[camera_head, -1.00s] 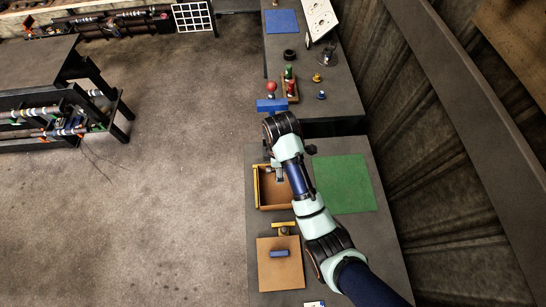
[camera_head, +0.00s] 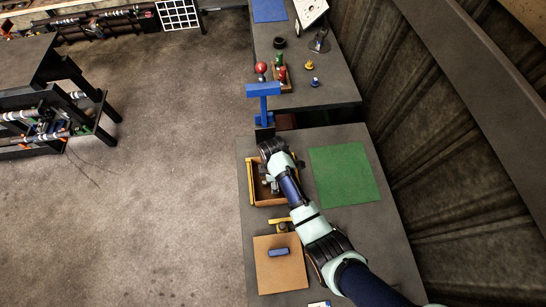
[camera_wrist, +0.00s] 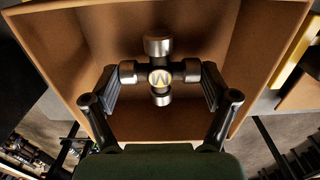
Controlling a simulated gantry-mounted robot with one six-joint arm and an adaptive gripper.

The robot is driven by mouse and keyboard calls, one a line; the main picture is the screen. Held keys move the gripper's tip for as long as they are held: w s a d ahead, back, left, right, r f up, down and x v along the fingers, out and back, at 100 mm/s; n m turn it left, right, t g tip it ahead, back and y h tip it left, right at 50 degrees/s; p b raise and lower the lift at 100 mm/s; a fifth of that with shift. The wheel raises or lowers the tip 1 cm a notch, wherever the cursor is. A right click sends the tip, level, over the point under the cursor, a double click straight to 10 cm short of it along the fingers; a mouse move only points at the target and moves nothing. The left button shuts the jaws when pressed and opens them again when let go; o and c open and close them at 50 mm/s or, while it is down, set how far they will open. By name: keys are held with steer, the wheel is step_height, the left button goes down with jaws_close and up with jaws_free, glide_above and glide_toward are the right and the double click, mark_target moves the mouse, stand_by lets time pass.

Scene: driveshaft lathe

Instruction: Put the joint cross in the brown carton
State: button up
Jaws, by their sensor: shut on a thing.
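The joint cross (camera_wrist: 160,76) is a dark metal cross with bright round ends and a yellow mark at its centre. My gripper (camera_wrist: 160,86) is shut on it, one finger on each of two opposite ends. The brown carton (camera_wrist: 58,45) is open-topped, and in the wrist view its floor and walls lie behind the cross. The cross hangs over or inside the opening; I cannot tell if it touches the floor. In the head view the carton (camera_head: 265,203) is on the bench, partly hidden by my arm.
A green mat (camera_head: 343,174) lies right of the carton. A brown board (camera_head: 280,277) with a blue block (camera_head: 278,252) lies in front. A blue stand (camera_head: 263,90) rises behind my wrist. A yellow strip (camera_head: 250,184) runs along the carton's left side.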

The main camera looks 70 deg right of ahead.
steer(key=shift+f, duration=0.55)
steer(key=shift+f, duration=0.15)
steer(key=o, duration=1.3)
step_height(320, 180, up, 12)
steer(key=shift+r+p, duration=0.15)
steer(key=shift+p, duration=0.85)
